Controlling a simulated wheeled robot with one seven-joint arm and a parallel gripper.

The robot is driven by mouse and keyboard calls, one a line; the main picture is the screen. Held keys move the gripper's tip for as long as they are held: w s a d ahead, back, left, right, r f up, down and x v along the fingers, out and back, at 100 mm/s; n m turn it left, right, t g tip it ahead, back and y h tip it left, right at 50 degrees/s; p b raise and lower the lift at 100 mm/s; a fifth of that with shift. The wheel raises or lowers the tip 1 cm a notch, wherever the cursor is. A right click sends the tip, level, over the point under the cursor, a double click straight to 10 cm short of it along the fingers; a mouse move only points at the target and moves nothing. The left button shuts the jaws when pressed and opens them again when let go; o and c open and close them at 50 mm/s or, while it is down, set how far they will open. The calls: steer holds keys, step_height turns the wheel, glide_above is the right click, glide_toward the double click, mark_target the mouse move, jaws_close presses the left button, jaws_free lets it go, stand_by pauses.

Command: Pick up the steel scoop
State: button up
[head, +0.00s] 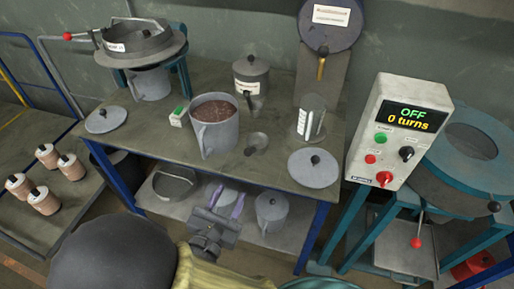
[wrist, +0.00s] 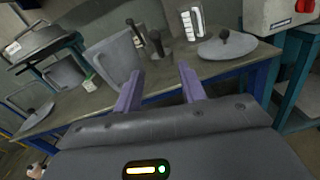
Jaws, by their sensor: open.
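A small, rounded grey metal piece (head: 257,141), which looks like the steel scoop, lies on the bench top right of the big grey mug. In the wrist view what seems to be the same piece (wrist: 159,48) lies beyond my fingertips, with a dark upright handle. Its exact shape is too small to tell. My gripper (head: 226,203) is open and empty, in front of the bench's front edge and apart from the scoop. Its two purple fingers also show in the wrist view (wrist: 158,84), spread apart.
The big mug (head: 215,138) holds brown grains. A lidded pot (head: 251,75), a grey cylinder (head: 311,115) with a white part, and a knobbed lid (head: 314,168) stand nearby. A lower shelf (head: 285,232) holds more pots. A control box (head: 400,130) stands at right.

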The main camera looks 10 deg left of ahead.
steer(key=shift+w, duration=0.1)
steer(key=w+d, duration=0.1)
steer(key=w, duration=1.1)
steer(key=shift+d+p, duration=0.3)
steer(key=shift+p, duration=0.1)
steer(key=shift+w, duration=0.1)
steer(key=w, duration=0.5)
steer(key=shift+p, duration=0.35)
jaws_close()
